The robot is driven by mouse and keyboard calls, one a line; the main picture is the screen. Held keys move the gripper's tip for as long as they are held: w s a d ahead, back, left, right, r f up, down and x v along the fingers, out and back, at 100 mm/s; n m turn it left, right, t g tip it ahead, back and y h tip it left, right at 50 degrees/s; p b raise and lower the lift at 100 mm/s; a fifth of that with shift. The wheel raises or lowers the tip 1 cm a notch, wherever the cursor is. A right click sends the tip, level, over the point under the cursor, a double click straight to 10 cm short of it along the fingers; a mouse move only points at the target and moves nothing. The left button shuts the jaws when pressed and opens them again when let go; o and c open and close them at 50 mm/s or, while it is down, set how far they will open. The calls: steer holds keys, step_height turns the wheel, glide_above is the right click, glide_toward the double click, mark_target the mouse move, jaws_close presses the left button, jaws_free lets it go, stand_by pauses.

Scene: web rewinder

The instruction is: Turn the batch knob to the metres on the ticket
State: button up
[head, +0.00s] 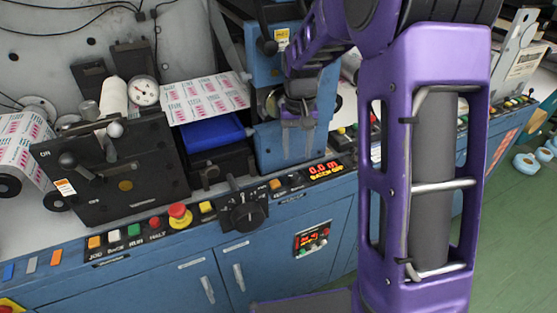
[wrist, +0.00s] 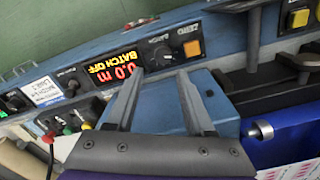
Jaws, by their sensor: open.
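The batch knob (wrist: 159,56) is a small dark knob in the wrist view, between the display and the orange ZERO button (wrist: 193,48). The red-and-yellow display (wrist: 122,70) reads 0.0 m and BATCH OFF; it also shows in the head view (head: 325,170). My gripper (wrist: 160,74) is open and empty, its two fingers pointing at the panel with the knob just beyond and between the tips. I cannot tell the remaining gap. In the head view my gripper (head: 300,152) hangs above the panel. I cannot identify or read the ticket for certain.
A large black rotary switch (head: 244,206) and a red mushroom button (head: 180,214) lie left along the panel. A blue tray (head: 212,132) and printed web (head: 205,97) are behind. A small white text label (wrist: 42,91) is beside the display.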

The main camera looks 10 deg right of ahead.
mark_target(294, 175)
steer(key=shift+a+f, duration=0.2)
steer(key=shift+f, duration=0.25)
step_height(294, 175, down, 7)
steer(key=shift+r+b, duration=0.1)
steer(key=shift+b, duration=0.35)
jaws_close()
